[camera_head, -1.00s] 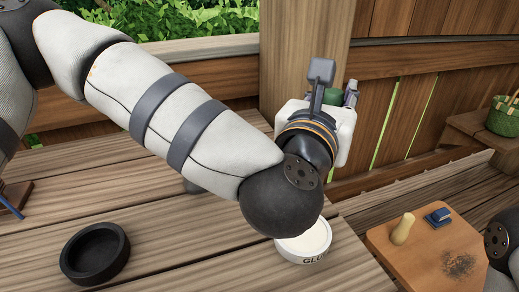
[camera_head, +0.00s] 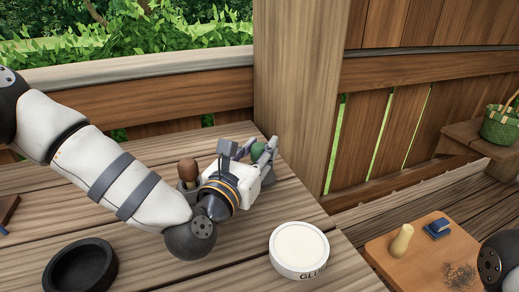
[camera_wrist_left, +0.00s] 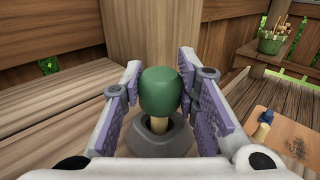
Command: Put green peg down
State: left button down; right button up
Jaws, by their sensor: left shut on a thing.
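The green peg (camera_wrist_left: 158,92) has a rounded green head on a pale wooden stem. In the left wrist view it stands upright between my left gripper's (camera_wrist_left: 160,88) two purple-padded fingers, which are shut on it. Its stem meets a round grey holder (camera_wrist_left: 178,141); I cannot tell whether it is fully seated. In the head view, my left gripper (camera_head: 249,150) is low over the table's far side, and the green head (camera_head: 258,152) shows partly behind a finger. My right gripper is not in view.
A brown-headed peg (camera_head: 188,170) stands in a grey holder left of the gripper. A white glue tub (camera_head: 299,249) and a black round dish (camera_head: 80,268) sit on the wooden table (camera_head: 190,268) nearer me. A wooden post (camera_head: 300,90) rises behind.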

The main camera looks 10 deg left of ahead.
pick_arm(q)
jog(key=shift+f, duration=0.15)
jog(key=c, duration=1.7)
grip_release()
jog(key=shift+f, duration=0.15)
jog(key=o, duration=0.5)
jog(key=shift+c, duration=0.2)
